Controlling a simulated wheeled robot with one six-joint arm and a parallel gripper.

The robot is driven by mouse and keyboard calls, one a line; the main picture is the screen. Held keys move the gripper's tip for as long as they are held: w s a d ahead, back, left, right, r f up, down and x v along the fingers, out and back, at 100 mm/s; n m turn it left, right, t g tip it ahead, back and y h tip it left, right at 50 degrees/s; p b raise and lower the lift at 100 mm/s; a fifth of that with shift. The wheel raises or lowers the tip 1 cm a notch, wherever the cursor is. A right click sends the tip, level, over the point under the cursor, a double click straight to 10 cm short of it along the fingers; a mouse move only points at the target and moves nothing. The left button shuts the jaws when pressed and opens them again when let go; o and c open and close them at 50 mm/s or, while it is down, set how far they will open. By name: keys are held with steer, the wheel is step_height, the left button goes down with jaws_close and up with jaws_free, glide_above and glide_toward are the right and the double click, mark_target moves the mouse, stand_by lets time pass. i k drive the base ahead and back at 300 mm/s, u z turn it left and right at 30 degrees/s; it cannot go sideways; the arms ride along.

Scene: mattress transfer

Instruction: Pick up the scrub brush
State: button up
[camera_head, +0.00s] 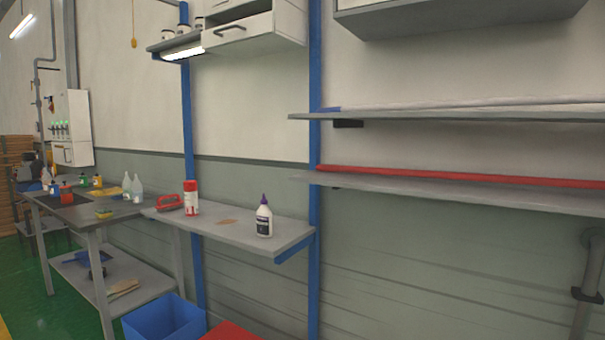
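A red object with a looped handle (170,202), which looks like the scrub brush, lies at the left end of the grey wall shelf (250,225). It is small in the head view, so its bristles cannot be made out. A red and white can (191,198) stands just to its right on the same shelf. My gripper is not in view.
A white bottle with a purple cap (264,218) stands towards the shelf's right end, past a flat brown piece (227,221). A grey workbench (75,222) with bottles adjoins at left. A blue bin (163,320) stands below. Grey upper shelves (430,116) jut out at right.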

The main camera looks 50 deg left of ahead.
mark_target(179, 203)
steer(key=u, duration=2.55)
